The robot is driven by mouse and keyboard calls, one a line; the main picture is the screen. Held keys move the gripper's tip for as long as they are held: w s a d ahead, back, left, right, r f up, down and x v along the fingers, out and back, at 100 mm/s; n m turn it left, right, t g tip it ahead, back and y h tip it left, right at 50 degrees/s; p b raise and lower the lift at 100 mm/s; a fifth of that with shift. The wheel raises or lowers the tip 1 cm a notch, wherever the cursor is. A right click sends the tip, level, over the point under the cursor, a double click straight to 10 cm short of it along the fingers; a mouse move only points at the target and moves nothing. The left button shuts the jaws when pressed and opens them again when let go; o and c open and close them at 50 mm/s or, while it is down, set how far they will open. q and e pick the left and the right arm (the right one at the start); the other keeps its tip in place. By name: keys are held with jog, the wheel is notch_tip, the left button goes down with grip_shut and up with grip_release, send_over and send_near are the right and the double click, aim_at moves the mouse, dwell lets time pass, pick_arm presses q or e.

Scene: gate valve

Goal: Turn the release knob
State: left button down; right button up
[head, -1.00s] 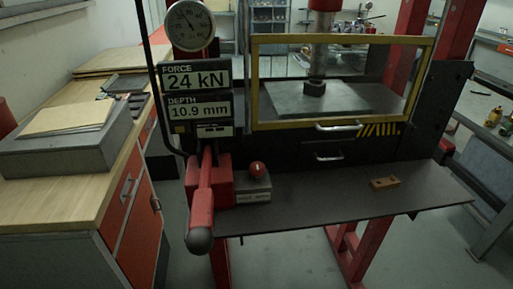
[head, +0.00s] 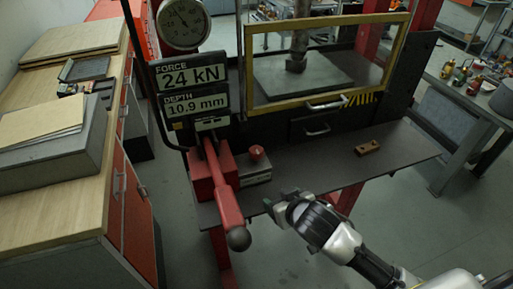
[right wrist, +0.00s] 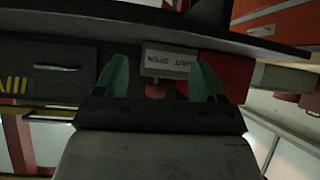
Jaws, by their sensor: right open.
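The release knob (head: 256,152) is a small red ball-shaped knob on a grey block (head: 254,174), beside the red lever housing on the press shelf. In the right wrist view the red knob (right wrist: 155,91) shows between my fingers, with the block's label (right wrist: 170,63) reading SHUT and OPEN upside down. My right gripper (head: 279,204) is open and empty at the shelf's front edge, in front of and below the knob, apart from it. Its two green fingers (right wrist: 162,78) stand either side of the knob in the wrist view. My left gripper is not in view.
A red lever (head: 224,190) with a dark ball end sticks out left of the knob. A wooden block (head: 367,147) lies on the shelf (head: 325,165) to the right. The yellow-framed guard (head: 330,103) stands behind. The displays (head: 191,75) read 24 kN and 10.9 mm.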

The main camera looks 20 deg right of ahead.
aim_at(259, 152)
jog(key=w+r+t+y+p, duration=0.15)
jog(key=w+r, duration=0.25)
jog(key=r, duration=0.5)
jog(key=shift+t, duration=0.55)
jog(key=p+x, duration=0.1)
jog(key=x, duration=0.8)
jog(key=shift+a+p, duration=0.2)
jog(key=shift+p, duration=0.2)
jog(key=shift+w+a+f, duration=0.1)
jog(key=shift+w+f, duration=0.15)
jog(key=shift+w, duration=0.3)
jog(key=c, duration=0.9)
